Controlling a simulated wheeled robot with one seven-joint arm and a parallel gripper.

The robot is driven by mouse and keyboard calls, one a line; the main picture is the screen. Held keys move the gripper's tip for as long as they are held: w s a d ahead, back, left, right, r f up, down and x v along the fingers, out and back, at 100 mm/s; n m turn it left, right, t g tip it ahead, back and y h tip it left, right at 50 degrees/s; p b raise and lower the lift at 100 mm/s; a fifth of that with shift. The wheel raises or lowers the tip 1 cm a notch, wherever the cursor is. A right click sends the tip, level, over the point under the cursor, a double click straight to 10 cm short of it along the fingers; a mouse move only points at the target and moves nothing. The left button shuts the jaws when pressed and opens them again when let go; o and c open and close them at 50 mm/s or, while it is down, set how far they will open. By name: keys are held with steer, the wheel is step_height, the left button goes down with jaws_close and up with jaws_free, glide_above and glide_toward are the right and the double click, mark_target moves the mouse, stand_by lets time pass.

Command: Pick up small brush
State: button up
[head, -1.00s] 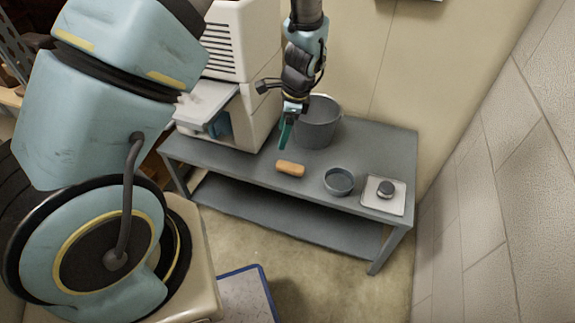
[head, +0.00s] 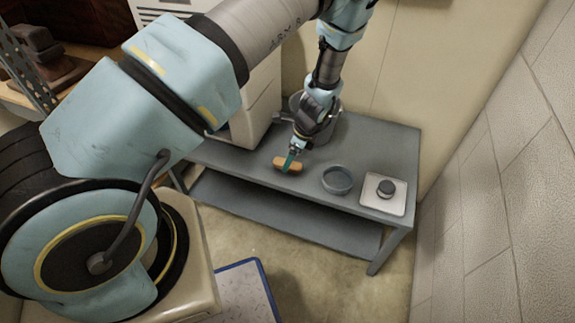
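The small brush (head: 281,163) shows as a short orange-tan block lying on the grey table (head: 355,150). My gripper (head: 288,167) is right at it, with a teal finger crossing in front of the brush's middle. The far finger is hidden, so I cannot tell whether the fingers are open around the brush or shut on it. The brush appears to rest on the tabletop.
A grey bucket (head: 326,130) stands just behind my gripper, partly hidden by my arm. A round grey dish (head: 337,181) and a white scale-like plate with a dark knob (head: 384,194) are to the right. A beige cabinet (head: 258,108) stands at the left.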

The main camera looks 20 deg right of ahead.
steer(key=shift+x, duration=1.1)
jaws_close()
